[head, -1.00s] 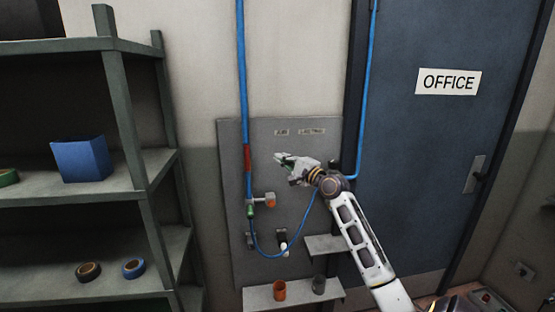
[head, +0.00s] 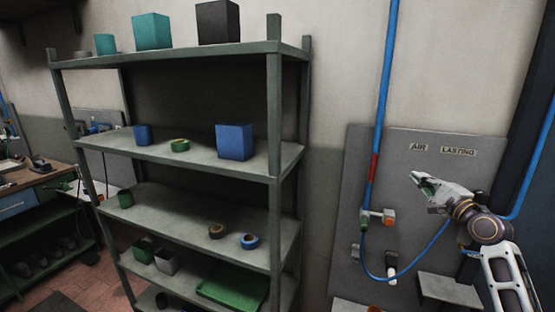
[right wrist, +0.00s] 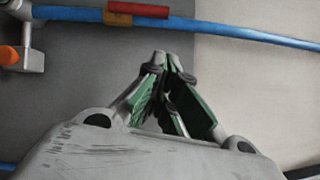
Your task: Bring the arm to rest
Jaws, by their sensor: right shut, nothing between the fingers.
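My right gripper (head: 418,178) is raised in front of the grey wall panel (head: 412,150) at the right of the head view. Its green-padded fingers are shut with nothing between them. It also shows in the right wrist view (right wrist: 168,62), fingertips together, with the blue hose beyond them. My right arm comes in from the lower right. My left gripper is not in view.
A blue hose (head: 382,90) with a red band runs down the panel to a valve with an orange knob (head: 389,216). A small ledge (head: 450,288) juts out below my right arm. A grey shelf rack (head: 275,150) with bins and tape rolls stands left. A workbench (head: 40,180) is at far left.

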